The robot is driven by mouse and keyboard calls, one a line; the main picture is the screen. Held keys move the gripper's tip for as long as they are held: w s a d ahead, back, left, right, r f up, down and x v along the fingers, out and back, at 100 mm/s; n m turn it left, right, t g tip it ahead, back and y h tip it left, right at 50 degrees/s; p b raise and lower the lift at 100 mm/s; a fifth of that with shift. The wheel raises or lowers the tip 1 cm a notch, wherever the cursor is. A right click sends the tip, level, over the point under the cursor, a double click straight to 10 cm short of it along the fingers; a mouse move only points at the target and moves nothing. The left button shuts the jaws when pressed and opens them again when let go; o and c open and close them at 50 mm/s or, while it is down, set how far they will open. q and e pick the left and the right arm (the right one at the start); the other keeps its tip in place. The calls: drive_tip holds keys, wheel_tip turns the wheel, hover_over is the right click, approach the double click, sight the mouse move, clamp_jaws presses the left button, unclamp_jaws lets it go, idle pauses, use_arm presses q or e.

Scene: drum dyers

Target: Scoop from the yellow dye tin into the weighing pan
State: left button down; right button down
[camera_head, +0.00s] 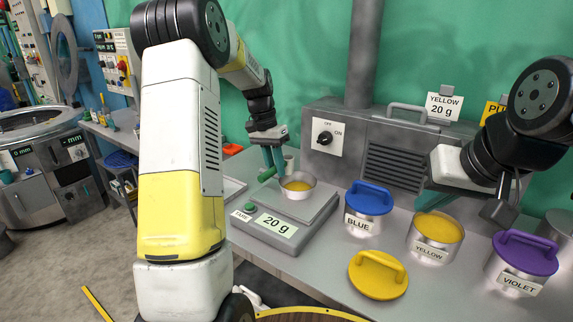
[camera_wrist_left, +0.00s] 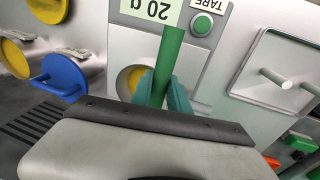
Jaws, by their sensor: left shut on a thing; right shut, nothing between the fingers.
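My left gripper (camera_head: 272,163) is shut on a green-handled scoop (camera_head: 267,175) at the weighing pan; the handle also shows between the fingers in the left wrist view (camera_wrist_left: 170,55). The scoop's bowl is hidden. The weighing pan (camera_head: 297,190) is a small round metal cup with yellow powder in it, on the grey scale (camera_head: 262,238). The scale's display reads 20 g. The yellow dye tin (camera_head: 432,248) stands open on the right with yellow powder inside. My right gripper (camera_head: 428,197) is shut and empty, behind and above the yellow tin.
A yellow lid (camera_head: 378,278) lies on the bench in front of the yellow tin. The lidded blue tin (camera_head: 364,222) stands between scale and yellow tin; the lidded violet tin (camera_head: 518,275) is at right. A card (camera_head: 444,106) reads YELLOW 20 g. A grey vented machine (camera_head: 390,150) stands behind.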

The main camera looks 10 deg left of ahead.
use_arm(q)
drive_tip(key=shift+r, duration=0.15)
drive_tip(key=shift+r, duration=1.9)
drive_tip(key=shift+s, duration=0.1)
